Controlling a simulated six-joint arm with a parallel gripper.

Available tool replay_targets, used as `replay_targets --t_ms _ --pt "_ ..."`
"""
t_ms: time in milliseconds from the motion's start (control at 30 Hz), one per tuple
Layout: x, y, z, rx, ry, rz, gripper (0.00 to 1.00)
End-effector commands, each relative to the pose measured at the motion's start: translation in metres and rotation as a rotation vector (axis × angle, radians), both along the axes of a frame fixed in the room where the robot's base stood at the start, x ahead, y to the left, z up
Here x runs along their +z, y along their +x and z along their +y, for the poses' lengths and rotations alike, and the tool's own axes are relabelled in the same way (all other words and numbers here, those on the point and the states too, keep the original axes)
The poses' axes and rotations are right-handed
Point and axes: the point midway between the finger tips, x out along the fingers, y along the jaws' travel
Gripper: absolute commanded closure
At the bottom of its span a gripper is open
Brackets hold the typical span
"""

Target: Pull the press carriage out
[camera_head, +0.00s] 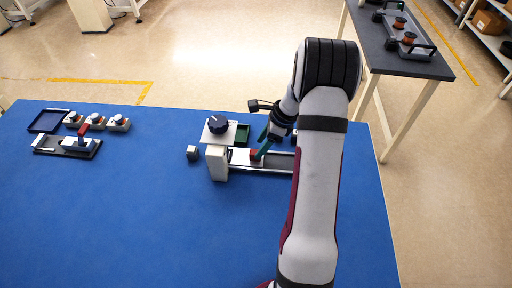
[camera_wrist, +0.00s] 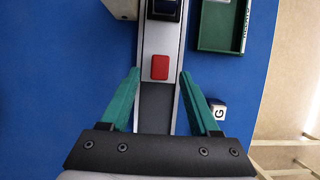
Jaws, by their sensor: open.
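The press (camera_head: 216,163) stands near the middle of the blue table, with a beige upright and a black knob on top. Its pale carriage (camera_head: 240,157) lies on a rail (camera_head: 278,161) that runs right from the upright. A red handle block (camera_wrist: 160,67) stands on the carriage in the wrist view, and the carriage plate (camera_wrist: 160,40) runs under the press there. My gripper (camera_wrist: 157,72) is open, its teal fingers on either side of the red block with gaps showing. In the head view my gripper (camera_head: 261,153) is low over the rail; my arm hides the rail's right end.
A green tray (camera_wrist: 222,47) sits beside the rail, and a white cube marked G (camera_wrist: 217,111) is close to one finger. Another fixture (camera_head: 66,150) and a dark tray (camera_head: 48,121) are far left. The table front is clear.

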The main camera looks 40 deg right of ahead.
Motion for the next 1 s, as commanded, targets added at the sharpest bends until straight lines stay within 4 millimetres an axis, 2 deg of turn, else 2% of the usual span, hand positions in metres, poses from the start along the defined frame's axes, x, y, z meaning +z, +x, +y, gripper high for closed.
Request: replay_targets --t_ms 100,200,500,567,867,1000 --pt "-0.019 0.005 0.006 0.001 0.003 0.001 0.38" --pt "-0.026 0.008 0.008 0.001 0.0 0.0 0.38" --pt "-0.03 0.009 0.009 0.001 -0.001 -0.001 0.38" --pt "-0.03 0.009 0.009 0.001 0.0 0.0 0.46" --pt "-0.029 0.009 0.009 0.001 0.0 0.0 1.0" --pt "-0.029 0.009 0.009 0.002 -0.001 -0.001 1.0"
